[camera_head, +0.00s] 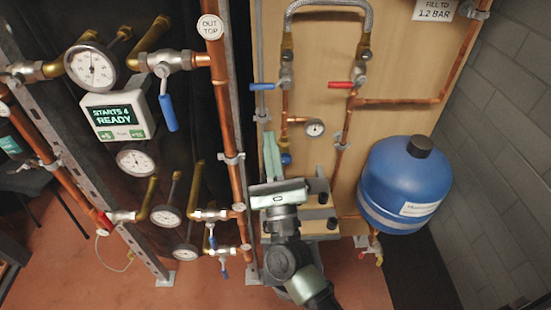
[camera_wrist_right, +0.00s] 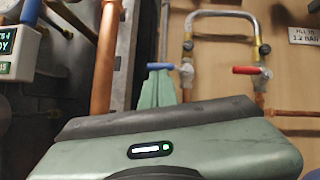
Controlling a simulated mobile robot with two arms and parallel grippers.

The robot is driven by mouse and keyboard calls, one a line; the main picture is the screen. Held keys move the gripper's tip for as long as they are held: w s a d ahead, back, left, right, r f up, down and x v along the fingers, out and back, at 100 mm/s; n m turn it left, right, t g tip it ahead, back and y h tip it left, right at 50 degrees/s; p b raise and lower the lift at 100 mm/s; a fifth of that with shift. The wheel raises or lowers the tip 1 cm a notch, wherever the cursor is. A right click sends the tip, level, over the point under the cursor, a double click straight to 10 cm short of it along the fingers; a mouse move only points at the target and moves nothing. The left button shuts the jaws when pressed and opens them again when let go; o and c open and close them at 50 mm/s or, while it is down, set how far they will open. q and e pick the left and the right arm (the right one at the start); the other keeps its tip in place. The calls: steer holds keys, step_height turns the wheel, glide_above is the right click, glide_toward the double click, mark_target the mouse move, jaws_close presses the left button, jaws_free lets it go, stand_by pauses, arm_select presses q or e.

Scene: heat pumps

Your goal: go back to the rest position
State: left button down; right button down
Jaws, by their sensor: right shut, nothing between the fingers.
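My right gripper (camera_head: 269,140) rises from the bottom middle of the head view, in front of the wooden board (camera_head: 388,78). Its green fingers are together and hold nothing. In the right wrist view the fingers (camera_wrist_right: 159,76) point up behind the grey-green gripper housing. Their tips appear just below a blue valve lever (camera_wrist_right: 160,66), which also shows in the head view (camera_head: 262,86). I cannot tell whether they touch it. My left gripper is in neither view.
A red valve lever (camera_head: 340,85) and a small gauge (camera_head: 314,128) sit near the fingers. A blue tank (camera_head: 404,186) hangs at the right. Copper pipes, gauges and a "STARTS 4 READY" display (camera_head: 116,116) stand left. Bare floor (camera_head: 208,290) shows below.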

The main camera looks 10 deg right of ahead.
steer(key=s, duration=0.5)
steer(key=s+a+f+n+g+y, duration=0.2)
steer(key=f+n+g+y, duration=0.4)
steer(key=n, duration=0.6)
steer(key=s+a+f+n+g+y, duration=0.1)
steer(key=a+f+n+g+y, duration=0.2)
steer(key=f+n, duration=0.6)
steer(key=s+d+f+n+g+h, duration=0.3)
steer(key=s+d+f+n+g, duration=0.3)
steer(key=s, duration=0.3)
steer(key=s+d+f+n+g+h, duration=0.4)
steer(key=s+d+n+g, duration=0.2)
steer(key=s+d+n, duration=0.25)
step_height(320, 180, down, 26)
steer(key=s+g+p, duration=0.1)
steer(key=s+p, duration=0.1)
steer(key=s+d+f+g, duration=0.1)
steer(key=s+d+f, duration=0.1)
steer(key=s+f, duration=1.2)
steer(key=s+n, duration=0.1)
steer(key=s, duration=0.1)
steer(key=shift+s+d+f+g, duration=0.2)
steer(key=shift+s+d+g, duration=0.1)
steer(key=shift+s, duration=0.1)
